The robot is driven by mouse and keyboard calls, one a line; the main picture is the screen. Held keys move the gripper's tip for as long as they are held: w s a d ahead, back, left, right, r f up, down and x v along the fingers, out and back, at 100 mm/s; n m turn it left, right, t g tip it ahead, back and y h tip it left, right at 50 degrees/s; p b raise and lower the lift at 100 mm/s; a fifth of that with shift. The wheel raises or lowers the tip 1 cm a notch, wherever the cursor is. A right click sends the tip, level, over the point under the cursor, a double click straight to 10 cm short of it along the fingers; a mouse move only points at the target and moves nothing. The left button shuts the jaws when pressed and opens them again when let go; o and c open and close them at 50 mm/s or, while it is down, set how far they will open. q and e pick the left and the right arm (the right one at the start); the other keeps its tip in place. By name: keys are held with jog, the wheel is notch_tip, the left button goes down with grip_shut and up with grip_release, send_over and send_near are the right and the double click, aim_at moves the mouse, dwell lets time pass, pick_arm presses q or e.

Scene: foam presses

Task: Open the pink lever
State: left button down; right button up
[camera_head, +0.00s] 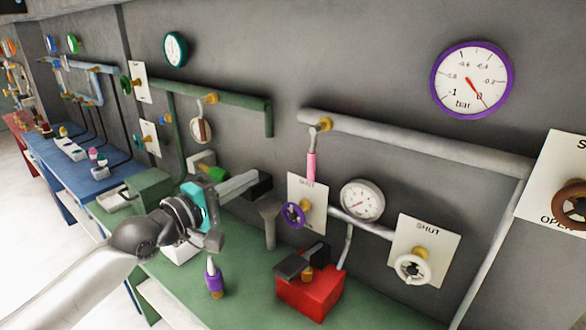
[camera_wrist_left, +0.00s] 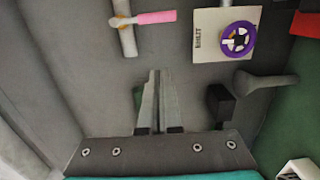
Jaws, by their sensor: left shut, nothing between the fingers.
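The pink lever (camera_head: 311,166) hangs straight down from a brass-coloured joint (camera_head: 325,124) on the pale wall pipe. In the left wrist view the pink lever (camera_wrist_left: 157,17) lies across the top edge, beyond the fingertips. My left gripper (camera_head: 254,177) is shut and empty, its fingers pointing right toward the wall. It is left of the lever, slightly lower, and apart from it. In the left wrist view the left gripper (camera_wrist_left: 160,73) shows its two fingers close together. My right gripper is not in view.
Right below the lever is a plate with a purple handwheel (camera_head: 293,214). A dark block (camera_head: 260,188) and a grey funnel shape (camera_head: 268,225) stand near my fingers.

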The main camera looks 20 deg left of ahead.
aim_at(312, 158)
pick_arm(q)
jog(key=w+d+p, duration=0.1)
jog(key=w+d, duration=0.6)
jog(key=shift+d+p, duration=0.15)
jog(key=shift+p, duration=0.25)
dwell(0.6)
jog(key=shift+s+d+n+p, duration=0.1)
jog(key=shift+d+n+p, duration=0.1)
jog(key=shift+n+p, duration=0.2)
